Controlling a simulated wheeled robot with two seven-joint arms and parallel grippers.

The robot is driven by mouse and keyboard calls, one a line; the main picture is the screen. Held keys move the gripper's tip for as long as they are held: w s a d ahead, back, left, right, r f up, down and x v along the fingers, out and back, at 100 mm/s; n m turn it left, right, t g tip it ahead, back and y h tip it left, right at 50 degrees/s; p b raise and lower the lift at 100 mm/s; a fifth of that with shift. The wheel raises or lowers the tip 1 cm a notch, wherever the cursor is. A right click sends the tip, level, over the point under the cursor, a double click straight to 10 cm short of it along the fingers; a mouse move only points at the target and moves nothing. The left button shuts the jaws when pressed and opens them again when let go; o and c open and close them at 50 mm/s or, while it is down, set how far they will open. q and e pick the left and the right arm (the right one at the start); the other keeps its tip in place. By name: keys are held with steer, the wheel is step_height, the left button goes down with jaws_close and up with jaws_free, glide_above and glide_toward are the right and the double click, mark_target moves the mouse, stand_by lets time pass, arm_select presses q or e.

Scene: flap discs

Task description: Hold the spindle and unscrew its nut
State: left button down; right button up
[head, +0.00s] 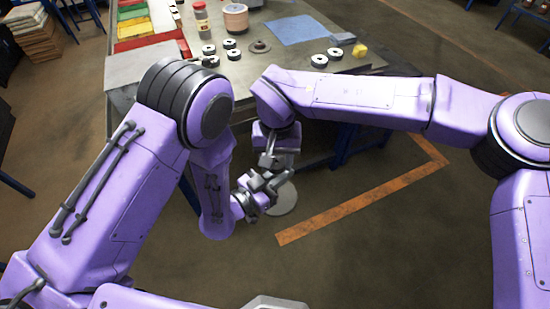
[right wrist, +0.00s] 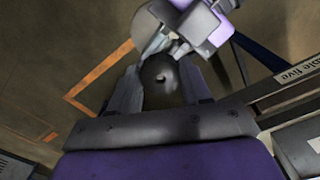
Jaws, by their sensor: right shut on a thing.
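My right gripper (right wrist: 161,82) is shut on a dark round thing (right wrist: 158,92), which I take for the spindle; a small bright spot shows near its middle. My left gripper (right wrist: 170,44) reaches in from the top of the right wrist view, its fingertips close to that thing. I cannot tell whether its fingers grip anything. In the head view the two grippers meet in front of the table, the right gripper (head: 270,165) above the left gripper (head: 265,184). The fingers hide most of the held thing there, and I cannot make out the nut.
The table (head: 395,64) lies beyond my arms. A pale round plate (head: 284,201) shows below the grippers.

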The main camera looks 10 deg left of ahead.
steer(key=n, duration=0.4)
steer(key=shift+w+r, duration=0.1)
steer(key=o, duration=1.2)
